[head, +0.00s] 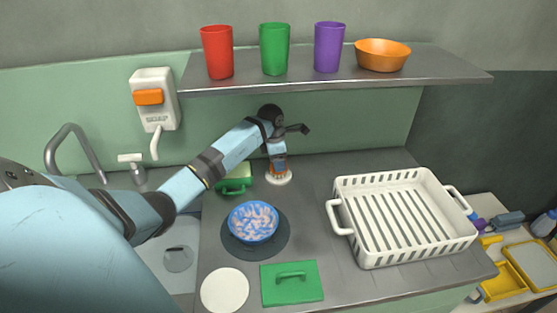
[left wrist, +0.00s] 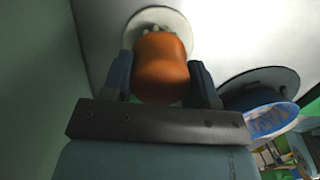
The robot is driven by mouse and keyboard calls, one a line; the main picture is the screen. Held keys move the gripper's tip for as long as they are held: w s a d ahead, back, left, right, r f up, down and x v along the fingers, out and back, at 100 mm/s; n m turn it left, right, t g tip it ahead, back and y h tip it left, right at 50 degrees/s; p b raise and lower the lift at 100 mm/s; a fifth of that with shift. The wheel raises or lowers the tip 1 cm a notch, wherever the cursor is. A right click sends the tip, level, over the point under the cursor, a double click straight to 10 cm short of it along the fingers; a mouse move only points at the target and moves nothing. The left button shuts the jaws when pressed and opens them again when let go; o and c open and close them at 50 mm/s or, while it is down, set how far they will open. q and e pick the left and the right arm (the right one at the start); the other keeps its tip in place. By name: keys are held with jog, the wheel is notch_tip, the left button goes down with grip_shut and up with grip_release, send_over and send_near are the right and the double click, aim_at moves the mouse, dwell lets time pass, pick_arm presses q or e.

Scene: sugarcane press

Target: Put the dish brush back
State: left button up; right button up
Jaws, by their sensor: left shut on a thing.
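The dish brush shows as a rounded orange handle (left wrist: 162,72) in the left wrist view, with pale bristles at its far end. My left gripper (head: 278,167) is shut on that handle, one finger on each side. It points down at the back of the counter. A round white holder (head: 279,179) lies on the counter directly under the brush; it also shows behind the bristles in the left wrist view (left wrist: 178,18). The brush is at the holder, but I cannot tell whether the bristles touch it. My right gripper is not in view.
A blue bowl with pinkish pieces (head: 253,222) stands just in front, with a green sponge-like item (head: 234,180) to the left. A white dish rack (head: 402,217) is at right. A shelf (head: 300,83) with cups overhangs the back.

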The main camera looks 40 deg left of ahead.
pick_arm(q)
jog(key=shift+f, duration=0.1)
jog(key=o, duration=0.4)
jog(key=shift+f, duration=0.1)
jog(key=o, duration=0.4)
jog(key=shift+c, duration=0.2)
jog(key=shift+o, duration=0.3)
